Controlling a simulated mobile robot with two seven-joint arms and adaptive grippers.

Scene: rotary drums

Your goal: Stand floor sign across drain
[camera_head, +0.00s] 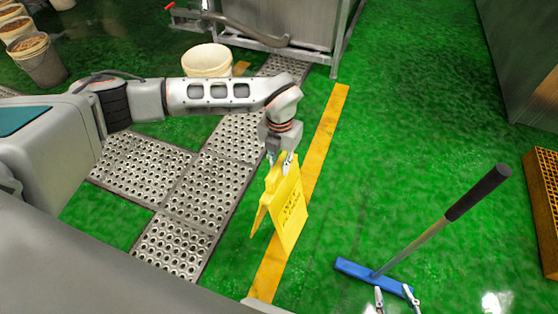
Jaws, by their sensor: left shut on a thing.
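The yellow floor sign (289,212) hangs below my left gripper (280,163), which is shut on its top edge. Its two panels are spread apart at the bottom, with dark print on the right panel. In the picture it overlaps the yellow floor line, to the right of the drain. I cannot tell whether its lower edges touch the floor. The drain (190,190) seems to be the run of grey perforated plates, partly hidden behind my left arm. My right gripper (396,302) shows only its fingertips at the bottom edge, apart and empty, by the blue squeegee head.
A squeegee with a blue head (358,272) and black-gripped handle is at lower right. A white bucket (207,60) stands behind my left arm. Several filled buckets (38,58) are at upper left. An orange grate (545,200) lies at the right edge. Green floor between is clear.

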